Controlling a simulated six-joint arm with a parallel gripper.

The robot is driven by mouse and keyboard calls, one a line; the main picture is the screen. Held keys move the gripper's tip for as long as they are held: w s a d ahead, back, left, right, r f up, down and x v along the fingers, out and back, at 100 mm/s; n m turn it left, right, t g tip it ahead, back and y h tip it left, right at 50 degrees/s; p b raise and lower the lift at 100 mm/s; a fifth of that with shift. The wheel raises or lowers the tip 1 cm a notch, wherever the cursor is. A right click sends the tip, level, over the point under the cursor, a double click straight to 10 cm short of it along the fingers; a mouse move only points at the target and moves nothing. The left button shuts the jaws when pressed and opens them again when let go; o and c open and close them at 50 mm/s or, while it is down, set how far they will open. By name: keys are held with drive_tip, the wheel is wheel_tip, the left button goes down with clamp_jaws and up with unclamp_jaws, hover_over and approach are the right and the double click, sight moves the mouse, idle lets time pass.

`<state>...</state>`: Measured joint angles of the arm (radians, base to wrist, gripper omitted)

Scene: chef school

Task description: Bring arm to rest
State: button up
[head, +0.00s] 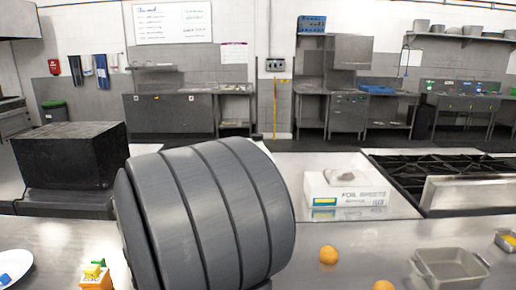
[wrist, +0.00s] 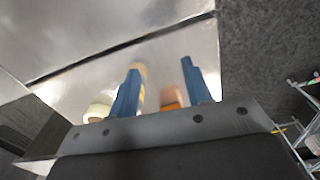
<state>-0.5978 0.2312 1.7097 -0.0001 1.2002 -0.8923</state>
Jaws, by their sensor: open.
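In the head view, a large dark grey ribbed cylinder (head: 205,215), a link of my arm, rises close in front of the camera. The gripper itself does not show there. In the wrist view, my gripper (wrist: 158,78) has its two blue fingers apart, with nothing held between the tips. Behind the fingers are a blurred steel surface, a pale round thing (wrist: 99,108) at the left and an orange thing (wrist: 171,98) between the fingers. I cannot tell how far they are from the fingers.
On the steel counter (head: 340,225) are two oranges (head: 328,255), a grey metal pan (head: 450,266), a small orange-and-green item (head: 96,276) and a white plate (head: 12,266). Behind are a foil sheets box (head: 345,193), a stove (head: 440,175) and a black box (head: 70,155).

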drive_tip(key=a+f, duration=0.2)
drive_tip(key=a, duration=0.1)
drive_tip(key=s+a+f, duration=0.1)
drive_tip(key=a+f, duration=0.1)
drive_tip(key=a, duration=0.2)
drive_tip(key=s+a+f, duration=0.1)
drive_tip(key=a+f, duration=0.1)
drive_tip(key=a, duration=0.1)
drive_tip(key=shift+s+a+f, duration=0.2)
drive_tip(key=shift+a+f, duration=0.05)
drive_tip(key=shift+f, duration=0.15)
drive_tip(key=shift+a+f, duration=0.1)
drive_tip(key=shift+f, duration=0.55)
drive_tip(key=shift+o, duration=0.4)
